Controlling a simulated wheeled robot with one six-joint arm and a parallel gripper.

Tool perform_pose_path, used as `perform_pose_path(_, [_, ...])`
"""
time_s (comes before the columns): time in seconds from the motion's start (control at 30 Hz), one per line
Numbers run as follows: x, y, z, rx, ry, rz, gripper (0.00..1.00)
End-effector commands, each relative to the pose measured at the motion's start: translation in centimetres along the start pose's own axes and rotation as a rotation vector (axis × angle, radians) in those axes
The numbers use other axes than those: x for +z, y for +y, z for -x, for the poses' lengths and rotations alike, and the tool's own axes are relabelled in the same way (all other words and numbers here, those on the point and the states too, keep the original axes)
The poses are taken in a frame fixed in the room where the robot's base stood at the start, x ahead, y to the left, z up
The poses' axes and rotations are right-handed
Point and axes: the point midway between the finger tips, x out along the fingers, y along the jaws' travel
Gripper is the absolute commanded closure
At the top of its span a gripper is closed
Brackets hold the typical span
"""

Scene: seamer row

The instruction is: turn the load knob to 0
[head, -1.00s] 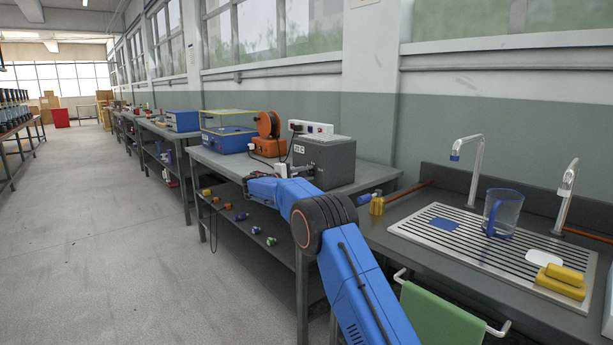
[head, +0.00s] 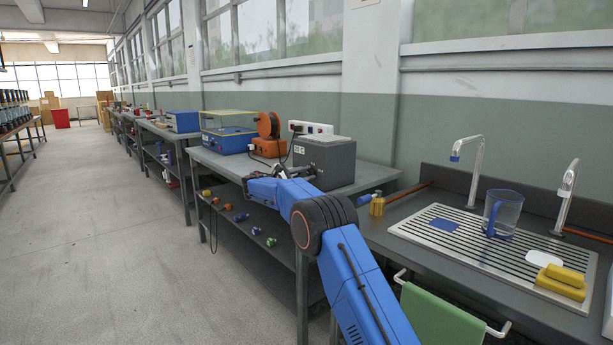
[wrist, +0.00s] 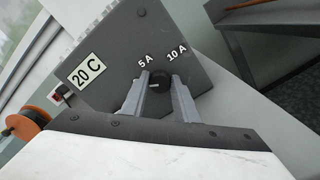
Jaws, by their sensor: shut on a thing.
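The load knob (wrist: 158,81) is a small round black knob on the dark grey face of a load box (wrist: 200,75). "5 A" is printed above left of it and "10 A" above right in the wrist view; I see no 0 mark there. A short white line on the knob points roughly left. My gripper (wrist: 159,88) is shut on the knob, one grey finger on each side. In the head view the load box (head: 325,160) stands on the bench, and my wrist hides the knob.
A "20 C" label (wrist: 87,71) is on the box face. An orange reel (head: 268,125), a white socket strip (head: 311,128) and a blue case (head: 228,140) stand behind or left of the box. A sink with taps and a jug (head: 503,212) is at the right.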

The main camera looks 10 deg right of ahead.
Motion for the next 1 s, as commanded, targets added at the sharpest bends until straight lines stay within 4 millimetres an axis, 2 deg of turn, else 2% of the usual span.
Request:
perform_pose_path(0.5, [-0.26, -0.05, 0.2, 0.001, 0.003, 0.022, 0.95])
perform_pose_path(0.53, [-0.26, -0.05, 0.21, 0.001, 0.003, 0.022, 0.71])
perform_pose_path(0.6, [-0.25, -0.05, 0.2, 0.001, 0.003, 0.022, 0.54])
perform_pose_path(1.0, [-0.11, 0.01, 0.61, 0.001, 0.002, 0.02, 0.54])
